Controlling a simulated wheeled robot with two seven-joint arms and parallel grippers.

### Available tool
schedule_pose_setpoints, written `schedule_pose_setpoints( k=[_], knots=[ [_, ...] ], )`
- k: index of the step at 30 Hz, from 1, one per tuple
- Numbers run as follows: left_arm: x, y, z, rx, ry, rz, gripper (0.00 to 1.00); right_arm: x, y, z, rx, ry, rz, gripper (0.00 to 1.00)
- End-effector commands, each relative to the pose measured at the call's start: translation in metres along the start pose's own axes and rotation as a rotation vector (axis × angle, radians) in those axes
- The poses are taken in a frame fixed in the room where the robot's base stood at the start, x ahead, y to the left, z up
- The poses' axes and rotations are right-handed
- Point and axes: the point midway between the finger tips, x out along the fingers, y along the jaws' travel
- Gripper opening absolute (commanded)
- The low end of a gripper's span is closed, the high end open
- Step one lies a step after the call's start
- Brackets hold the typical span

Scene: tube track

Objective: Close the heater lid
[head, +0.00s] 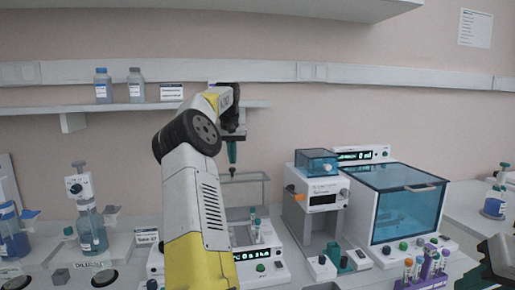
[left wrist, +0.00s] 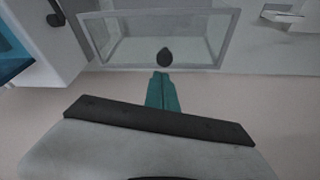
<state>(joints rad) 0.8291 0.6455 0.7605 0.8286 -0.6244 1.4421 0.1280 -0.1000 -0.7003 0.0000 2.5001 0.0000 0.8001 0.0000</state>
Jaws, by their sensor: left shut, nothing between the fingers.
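The heater (head: 262,268) is the white unit with a green lit display in the middle of the bench. Its clear, framed lid (head: 256,191) appears to stand raised behind the tubes, partly hidden by my arm. In the left wrist view the lid (left wrist: 232,42) shows as a clear framed panel with a dark knob (left wrist: 165,57). My left gripper (head: 232,152) points down just above the knob in the head view. Its teal fingers (left wrist: 162,90) are shut and empty, close to the knob. My right gripper (head: 497,262) shows only in part at the lower right edge.
Right of the heater stand a white device with a small blue lid (head: 317,162) and a box with a large blue window (head: 408,212). A purple tube rack (head: 428,270) is in front. Bottles (head: 92,230) stand at left. A wall shelf (head: 110,108) is behind.

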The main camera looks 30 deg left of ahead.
Motion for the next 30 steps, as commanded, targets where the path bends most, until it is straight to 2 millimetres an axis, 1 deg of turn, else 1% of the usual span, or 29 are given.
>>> schedule_pose_setpoints(
  k=[1,3,9,20,30],
  knots=[
    [0.007,0.0,0.001,-0.001,-0.003,0.0,0.0,0.0,0.0,0.0,0.0,0.0,0.0,0.36],
    [0.014,0.0,0.0,0.0,-0.002,0.001,0.0,0.0,0.0,0.0,0.0,0.0,0.0,0.36],
    [0.022,0.0,0.0,0.0,0.0,0.0,0.0,0.0,0.0,0.0,0.0,0.0,0.0,0.36],
    [0.021,0.0,0.0,0.001,0.003,-0.001,0.0,0.0,0.0,0.0,0.0,0.0,0.0,0.36],
    [0.011,0.005,0.009,0.009,0.084,-0.027,0.0,0.0,0.0,0.0,0.0,0.0,0.0,0.36]
  ],
)
